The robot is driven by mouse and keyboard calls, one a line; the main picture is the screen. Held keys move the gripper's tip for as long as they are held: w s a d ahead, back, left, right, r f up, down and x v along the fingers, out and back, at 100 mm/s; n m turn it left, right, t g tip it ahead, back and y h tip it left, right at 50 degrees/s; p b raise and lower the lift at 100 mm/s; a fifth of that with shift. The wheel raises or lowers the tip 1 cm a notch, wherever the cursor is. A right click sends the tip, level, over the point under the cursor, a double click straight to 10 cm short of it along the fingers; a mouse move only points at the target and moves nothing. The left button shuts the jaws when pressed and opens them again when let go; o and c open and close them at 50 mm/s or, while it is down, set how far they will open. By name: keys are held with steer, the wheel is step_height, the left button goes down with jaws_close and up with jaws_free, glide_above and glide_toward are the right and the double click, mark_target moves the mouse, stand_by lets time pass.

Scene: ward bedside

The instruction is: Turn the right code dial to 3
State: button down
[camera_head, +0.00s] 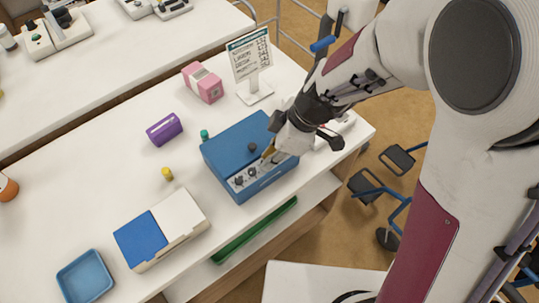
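A blue box (230,150) sits near the front edge of the white table, with a pale panel (243,180) along its front. Small dark dials (239,181) show on the left and middle of the panel. A black knob (253,147) stands on the box's top. My gripper (269,155) reaches down from the right to the right part of the panel. Its fingertips are at or just above the panel's right end and cover that part, so the right dial is hidden. The finger gap is too small to tell, and the dial numbers are unreadable.
Around the box are a pink carton (203,83), a sign on a stand (250,62), a purple cylinder (164,129), small green (204,135) and yellow (167,174) items, a blue-and-white case (160,230) and a blue tray (85,278). The table's left middle is mostly clear.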

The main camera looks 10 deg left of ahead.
steer(key=shift+m, duration=0.4)
steer(key=shift+s+a+m+t, duration=0.15)
steer(key=shift+m+t, duration=0.35)
steer(key=shift+m, duration=0.6)
steer(key=shift+s+d+m+t, duration=0.1)
steer(key=shift+m+t, duration=0.4)
steer(key=shift+m, duration=0.6)
steer(key=shift+s+a+m+t+h, duration=0.1)
steer(key=shift+m+t+h, duration=0.25)
steer(key=shift+m, duration=0.75)
steer(key=shift+m+t+h, duration=0.35)
steer(key=shift+m, duration=0.75)
steer(key=c, duration=2.3)
jaws_free()
steer(key=shift+r, duration=0.15)
steer(key=shift+v, duration=5.9)
